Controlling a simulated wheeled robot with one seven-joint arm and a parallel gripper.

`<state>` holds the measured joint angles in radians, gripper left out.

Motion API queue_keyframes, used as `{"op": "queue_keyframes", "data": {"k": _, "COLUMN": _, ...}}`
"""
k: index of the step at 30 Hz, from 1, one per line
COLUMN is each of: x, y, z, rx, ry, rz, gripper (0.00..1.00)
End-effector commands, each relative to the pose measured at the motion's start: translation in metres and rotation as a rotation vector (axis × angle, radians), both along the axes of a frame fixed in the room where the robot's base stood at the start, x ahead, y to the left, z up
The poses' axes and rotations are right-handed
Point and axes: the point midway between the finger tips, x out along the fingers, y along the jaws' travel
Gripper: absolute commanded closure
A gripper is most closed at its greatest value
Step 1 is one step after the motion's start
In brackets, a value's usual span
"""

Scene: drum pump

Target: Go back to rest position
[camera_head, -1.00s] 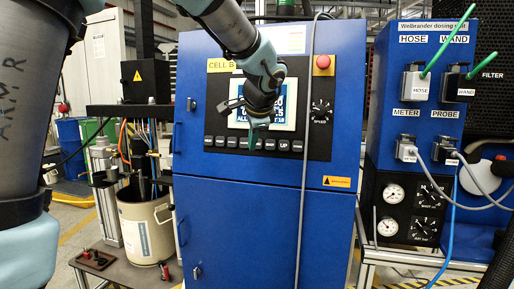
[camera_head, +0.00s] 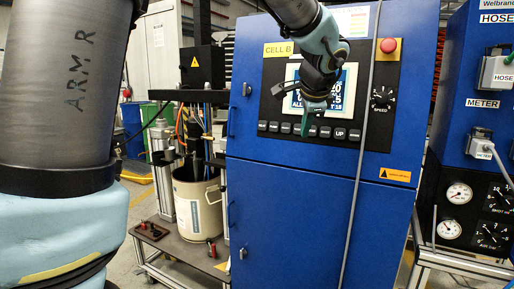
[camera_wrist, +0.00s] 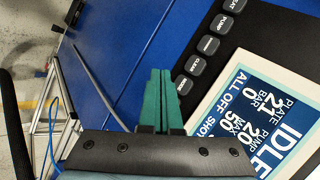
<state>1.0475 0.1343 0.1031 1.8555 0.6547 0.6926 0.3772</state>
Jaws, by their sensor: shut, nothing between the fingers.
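My gripper (camera_head: 305,130) hangs in front of the button row of the blue control cabinet (camera_head: 290,200), fingers pointing down. In the wrist view its two green fingers (camera_wrist: 161,100) are together, with nothing between them. The row of dark buttons (camera_head: 310,131) runs below the screen (camera_head: 295,95), which my arm partly covers. In the wrist view the screen (camera_wrist: 275,120) reads IDLE, ALL OFF, with figures for plate and pump. I cannot tell whether the fingers touch a button; in the wrist view they appear apart from them.
A red stop button (camera_head: 388,46) and a speed dial (camera_head: 383,97) sit right of the screen. A grey cable (camera_head: 362,150) hangs down the cabinet's front. The drum pump stand with a beige drum (camera_head: 198,205) is at left. The dosing unit (camera_head: 470,120) with gauges stands at right.

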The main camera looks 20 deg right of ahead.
Motion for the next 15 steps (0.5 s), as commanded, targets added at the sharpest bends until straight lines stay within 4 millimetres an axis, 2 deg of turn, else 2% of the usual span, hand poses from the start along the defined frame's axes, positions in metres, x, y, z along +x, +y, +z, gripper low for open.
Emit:
{"op": "queue_keyframes", "data": {"k": 2, "x": 0.002, "y": 0.004, "z": -0.002, "rx": -0.002, "ry": 0.007, "rz": 0.011, "gripper": 1.0}}
{"op": "queue_keyframes", "data": {"k": 5, "x": 0.009, "y": 0.027, "z": -0.015, "rx": -0.017, "ry": 0.048, "rz": 0.077, "gripper": 1.0}}
{"op": "queue_keyframes", "data": {"k": 8, "x": 0.018, "y": 0.073, "z": -0.04, "rx": -0.055, "ry": 0.13, "rz": 0.217, "gripper": 1.0}}
{"op": "queue_keyframes", "data": {"k": 10, "x": 0.021, "y": 0.115, "z": -0.062, "rx": -0.096, "ry": 0.2, "rz": 0.35, "gripper": 1.0}}
{"op": "queue_keyframes", "data": {"k": 15, "x": 0.006, "y": 0.213, "z": -0.113, "rx": -0.221, "ry": 0.361, "rz": 0.716, "gripper": 1.0}}
